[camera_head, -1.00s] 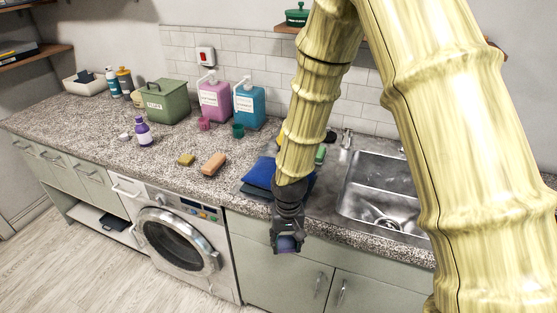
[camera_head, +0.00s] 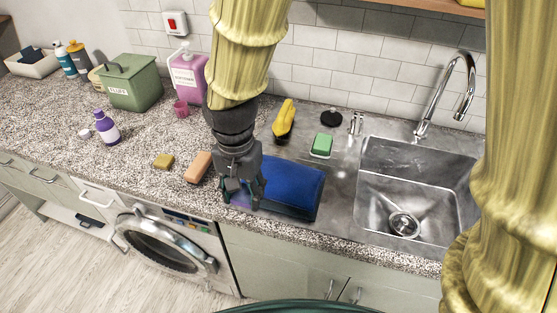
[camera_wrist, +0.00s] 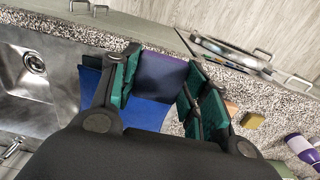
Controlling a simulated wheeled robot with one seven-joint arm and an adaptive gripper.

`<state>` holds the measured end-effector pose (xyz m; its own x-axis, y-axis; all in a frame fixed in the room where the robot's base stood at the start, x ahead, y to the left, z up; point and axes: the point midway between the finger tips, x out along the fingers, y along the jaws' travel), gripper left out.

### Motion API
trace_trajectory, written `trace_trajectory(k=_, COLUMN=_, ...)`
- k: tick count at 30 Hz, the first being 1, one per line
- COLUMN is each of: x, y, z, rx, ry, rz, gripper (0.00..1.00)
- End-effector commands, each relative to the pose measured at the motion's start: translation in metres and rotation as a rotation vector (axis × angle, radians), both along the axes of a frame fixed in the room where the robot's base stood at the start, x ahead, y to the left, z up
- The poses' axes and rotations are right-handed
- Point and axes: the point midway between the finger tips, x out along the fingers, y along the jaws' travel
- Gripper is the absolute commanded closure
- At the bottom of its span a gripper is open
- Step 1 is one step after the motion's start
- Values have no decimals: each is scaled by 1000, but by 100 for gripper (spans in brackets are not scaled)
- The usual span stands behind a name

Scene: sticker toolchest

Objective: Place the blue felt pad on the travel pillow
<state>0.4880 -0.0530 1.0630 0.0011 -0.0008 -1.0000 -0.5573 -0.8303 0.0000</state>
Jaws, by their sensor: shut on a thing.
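My gripper (camera_head: 241,192) points down over the counter at the left end of the blue travel pillow (camera_head: 296,190). It is shut on the blue felt pad, a purplish-blue square (camera_wrist: 160,76) between the teal finger pads in the wrist view. Only a small purplish part of the pad shows in the head view. The pillow lies on the counter left of the sink; it also shows as bright blue below the pad in the wrist view (camera_wrist: 148,115). Whether pad and pillow touch, I cannot tell.
The steel sink (camera_head: 372,215) is right of the pillow. A green sponge (camera_head: 321,145) and a yellow item (camera_head: 284,119) lie behind it. An orange block (camera_head: 199,166) and a small yellow sponge (camera_head: 164,161) lie to the left. The counter's front edge is close.

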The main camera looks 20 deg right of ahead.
Motion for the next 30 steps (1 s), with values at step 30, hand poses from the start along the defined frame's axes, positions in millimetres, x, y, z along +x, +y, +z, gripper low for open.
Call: trace_trajectory(k=30, x=100, y=-121, z=-17, rx=0, ry=1, rz=-3, gripper=74)
